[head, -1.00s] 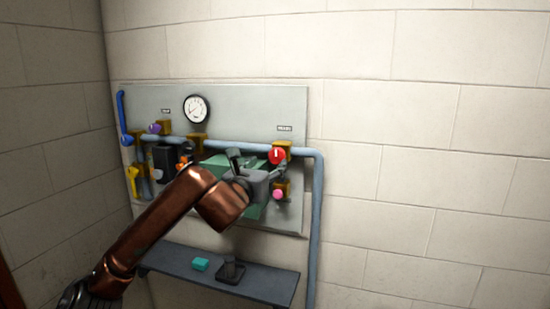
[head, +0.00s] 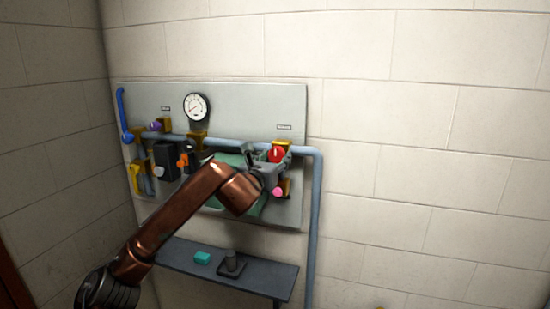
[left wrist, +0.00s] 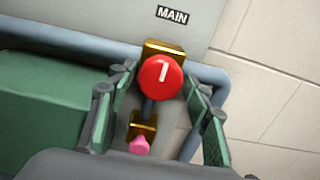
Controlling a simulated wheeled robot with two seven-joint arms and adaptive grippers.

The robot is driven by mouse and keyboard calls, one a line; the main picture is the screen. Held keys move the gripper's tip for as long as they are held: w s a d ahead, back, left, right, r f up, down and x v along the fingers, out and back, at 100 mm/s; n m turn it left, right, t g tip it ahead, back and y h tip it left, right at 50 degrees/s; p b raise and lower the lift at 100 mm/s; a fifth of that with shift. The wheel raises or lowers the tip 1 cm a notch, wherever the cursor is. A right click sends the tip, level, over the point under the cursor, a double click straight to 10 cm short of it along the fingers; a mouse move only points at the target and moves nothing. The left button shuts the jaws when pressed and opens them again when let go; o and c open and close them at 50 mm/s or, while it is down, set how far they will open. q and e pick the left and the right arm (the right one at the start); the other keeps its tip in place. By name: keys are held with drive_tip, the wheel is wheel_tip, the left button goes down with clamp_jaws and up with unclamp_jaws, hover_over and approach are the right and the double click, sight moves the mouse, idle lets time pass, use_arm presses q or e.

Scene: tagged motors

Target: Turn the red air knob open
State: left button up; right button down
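The red knob (head: 275,154) with a white line sits on a brass valve block on the blue pipe, at the panel's right side. In the left wrist view the red knob (left wrist: 161,76) faces me below a MAIN label (left wrist: 172,15), its line nearly upright. My left gripper (head: 266,161) is at the knob in the head view, partly overlapping it. In the left wrist view its two fingers (left wrist: 160,92) are spread, one on each side of the knob, with gaps visible; whether the tips reach its depth is unclear. The right gripper is out of view.
A pink knob (left wrist: 139,145) on brass sits just below the red one. A green box (left wrist: 45,115) is left of the fingers. The panel also carries a gauge (head: 196,107), a purple knob (head: 155,126) and a blue lever (head: 121,106). A shelf (head: 185,256) is below.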

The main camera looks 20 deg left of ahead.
use_arm(q)
drive_tip(key=c, duration=0.8)
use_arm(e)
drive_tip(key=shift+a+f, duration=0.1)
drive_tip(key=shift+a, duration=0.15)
